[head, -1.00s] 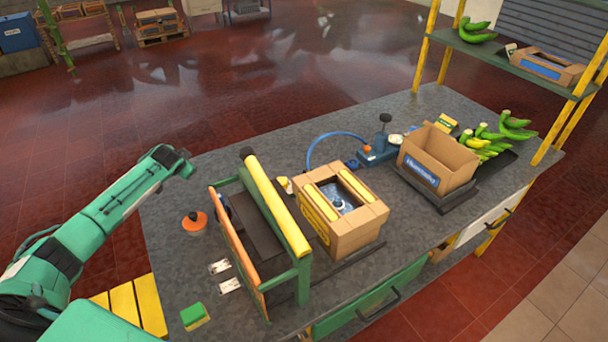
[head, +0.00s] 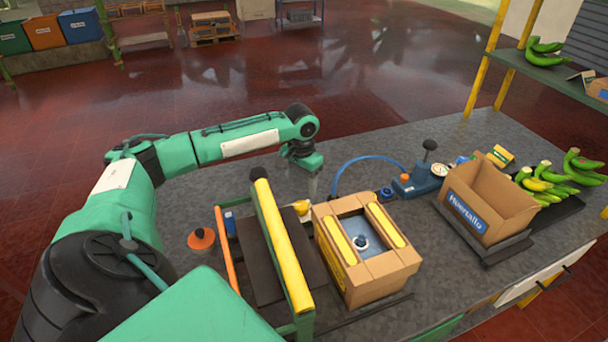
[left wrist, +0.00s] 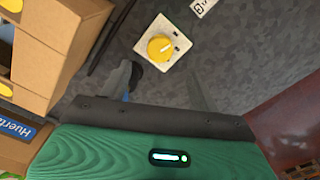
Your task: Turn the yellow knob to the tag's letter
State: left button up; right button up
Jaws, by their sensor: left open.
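The yellow knob (left wrist: 160,48) sits on a white square plate (left wrist: 176,36) on the grey bench in the left wrist view. A pale line marks its face; the small letters around it are too small to read. A white tag (left wrist: 203,6) is cut off by the top edge, and I cannot read its letter surely. My left gripper (left wrist: 163,82) is open and empty above the bench, its fingers apart from the knob. In the head view the left gripper (head: 313,182) points down behind a small yellow thing (head: 301,207), likely the knob, partly hidden. My right gripper is not in view.
A cardboard box with yellow pads (head: 373,283) stands close to the knob. A green frame with a yellow bar (head: 284,247) stands left of it. A blue gauge device (head: 420,181), its hose (head: 345,166) and an open carton (head: 490,200) are to the right.

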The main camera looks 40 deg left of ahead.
aim_at(301, 205)
pick_arm(q)
notch_tip(301, 205, down, 8)
jog(key=shift+r+p, duration=0.15)
jog(key=shift+p, duration=0.55)
jog(key=shift+f, duration=0.6)
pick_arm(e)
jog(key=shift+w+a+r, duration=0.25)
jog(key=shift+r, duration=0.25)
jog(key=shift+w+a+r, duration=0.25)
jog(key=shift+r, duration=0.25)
pick_arm(q)
jog(key=c, duration=1)
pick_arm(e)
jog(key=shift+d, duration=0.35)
